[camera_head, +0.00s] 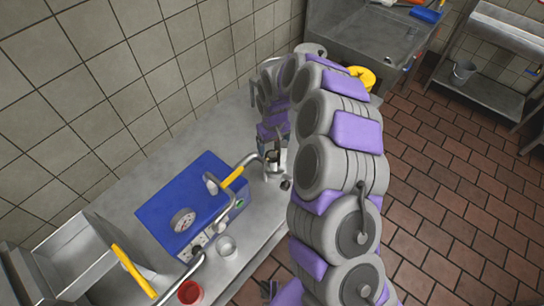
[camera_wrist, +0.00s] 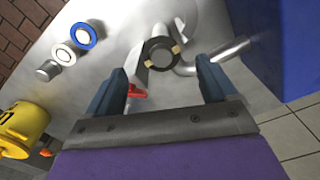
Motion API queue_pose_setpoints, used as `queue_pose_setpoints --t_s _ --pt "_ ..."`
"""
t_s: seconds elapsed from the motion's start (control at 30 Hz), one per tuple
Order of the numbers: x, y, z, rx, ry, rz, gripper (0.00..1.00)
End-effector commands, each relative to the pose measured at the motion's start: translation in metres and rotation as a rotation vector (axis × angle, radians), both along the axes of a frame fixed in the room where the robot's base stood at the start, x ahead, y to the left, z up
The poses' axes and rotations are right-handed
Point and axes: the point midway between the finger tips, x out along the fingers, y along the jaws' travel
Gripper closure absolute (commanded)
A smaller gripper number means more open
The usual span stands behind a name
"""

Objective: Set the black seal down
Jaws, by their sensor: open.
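My gripper (camera_wrist: 162,70) is open in the wrist view, with its two dark blue-grey fingers apart and nothing clamped between them. A black ring (camera_wrist: 160,39), which looks like the black seal, shows just beyond the fingertips, between their lines. It has a grey centre and small tan pieces on its rim. It sits at a metal fitting beside a bent steel pipe (camera_wrist: 215,57); I cannot tell whether it rests on the fitting or the counter. In the head view my gripper (camera_head: 273,158) is low over the steel counter, partly hidden, and the seal cannot be made out clearly.
The steel counter (camera_head: 130,182) carries a blue machine (camera_head: 180,195) with a gauge and yellow-gripped levers. A clear cup (camera_head: 226,246) and a red cup (camera_head: 190,292) stand near its front. In the wrist view, a blue-rimmed ring (camera_wrist: 84,35) and a yellow object (camera_wrist: 22,128) lie left.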

Motion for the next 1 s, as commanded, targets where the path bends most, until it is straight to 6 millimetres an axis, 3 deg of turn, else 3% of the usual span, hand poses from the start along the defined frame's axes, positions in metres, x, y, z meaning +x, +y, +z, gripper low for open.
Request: queue_pose_setpoints --t_s 0.4,1.0 --pt "0.000 0.003 -0.050 -0.001 0.004 0.000 0.14" --pt "0.001 0.002 -0.052 0.000 0.001 0.000 0.14"
